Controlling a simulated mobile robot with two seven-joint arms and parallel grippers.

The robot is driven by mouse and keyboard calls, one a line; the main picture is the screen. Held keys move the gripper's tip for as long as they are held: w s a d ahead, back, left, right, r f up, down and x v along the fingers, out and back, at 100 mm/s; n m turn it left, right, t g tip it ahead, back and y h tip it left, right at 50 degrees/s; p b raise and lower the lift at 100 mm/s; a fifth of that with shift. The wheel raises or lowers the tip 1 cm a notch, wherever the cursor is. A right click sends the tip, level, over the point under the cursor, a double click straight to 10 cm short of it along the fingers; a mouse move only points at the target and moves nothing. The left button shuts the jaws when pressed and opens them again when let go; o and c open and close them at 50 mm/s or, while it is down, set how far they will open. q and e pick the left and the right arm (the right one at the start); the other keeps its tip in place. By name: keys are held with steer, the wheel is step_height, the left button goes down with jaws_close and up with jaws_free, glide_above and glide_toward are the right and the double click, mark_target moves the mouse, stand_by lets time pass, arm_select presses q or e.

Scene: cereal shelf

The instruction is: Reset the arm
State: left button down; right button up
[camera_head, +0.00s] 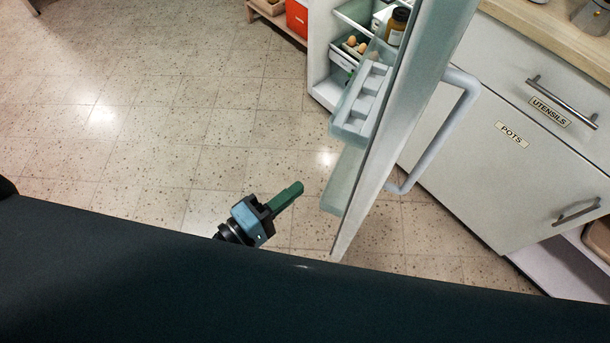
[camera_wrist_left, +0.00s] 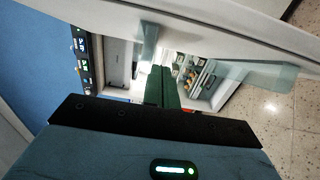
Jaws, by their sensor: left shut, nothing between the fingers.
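My left gripper (camera_head: 287,197) is shut and empty. In the head view it hangs above the tiled floor, to the left of the open fridge door (camera_head: 408,120), with a gap between them in the picture. Its green fingers are pressed together and also show in the left wrist view (camera_wrist_left: 161,86), pointing toward the fridge interior. My right gripper is in neither view.
The open fridge door has a white handle (camera_head: 447,128) and clear shelves (camera_head: 362,95). Fridge shelves with eggs (camera_head: 355,44) and a jar (camera_head: 397,27) show behind it. White cabinets (camera_head: 500,170) stand at the right. Floor (camera_head: 130,110) at the left is clear.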

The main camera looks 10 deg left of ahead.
arm_select(q)
steer(key=shift+s+a, duration=0.3)
steer(key=shift+s, duration=0.3)
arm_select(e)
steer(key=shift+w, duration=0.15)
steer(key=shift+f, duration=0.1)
